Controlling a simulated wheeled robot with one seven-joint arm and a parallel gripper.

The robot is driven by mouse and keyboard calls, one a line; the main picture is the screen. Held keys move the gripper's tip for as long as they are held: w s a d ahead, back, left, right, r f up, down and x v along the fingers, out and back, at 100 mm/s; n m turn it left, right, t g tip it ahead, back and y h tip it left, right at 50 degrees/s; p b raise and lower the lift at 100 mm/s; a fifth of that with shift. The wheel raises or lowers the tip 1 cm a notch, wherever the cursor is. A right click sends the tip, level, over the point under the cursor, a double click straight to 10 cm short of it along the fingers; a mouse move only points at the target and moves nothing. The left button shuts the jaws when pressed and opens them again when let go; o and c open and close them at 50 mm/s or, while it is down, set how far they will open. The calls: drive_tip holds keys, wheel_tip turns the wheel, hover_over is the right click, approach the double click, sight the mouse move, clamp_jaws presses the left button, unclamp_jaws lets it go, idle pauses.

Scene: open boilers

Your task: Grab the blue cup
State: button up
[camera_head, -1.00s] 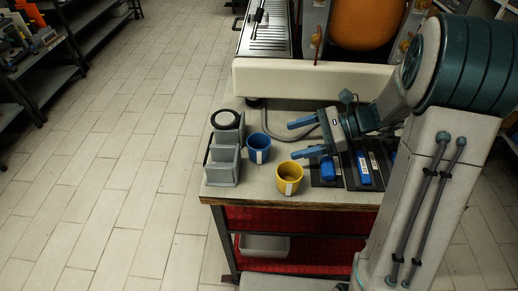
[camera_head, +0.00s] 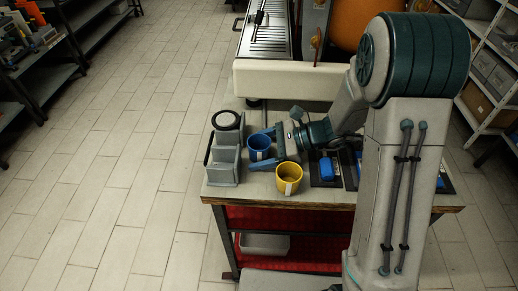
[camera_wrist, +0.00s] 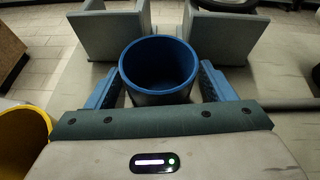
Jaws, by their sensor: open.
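The blue cup (camera_head: 259,146) stands upright on the table, just right of a grey stand. In the wrist view the blue cup (camera_wrist: 159,68) sits between the two blue fingers of my gripper (camera_wrist: 162,88). The fingers are open, one on each side, with small gaps visible between them and the cup wall. In the head view my gripper (camera_head: 267,150) reaches in from the right at cup height. The far finger and part of the cup overlap there, so contact cannot be told.
A yellow cup (camera_head: 289,178) stands close in front of my gripper, and also shows in the wrist view (camera_wrist: 22,142). The grey stand (camera_head: 224,155) with a black ring is left of the blue cup. Blue packages (camera_head: 327,168) lie on dark mats at right. A large machine (camera_head: 300,79) stands behind.

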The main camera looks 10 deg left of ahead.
drive_tip(key=c, duration=1.1)
drive_tip(key=shift+o, duration=0.2)
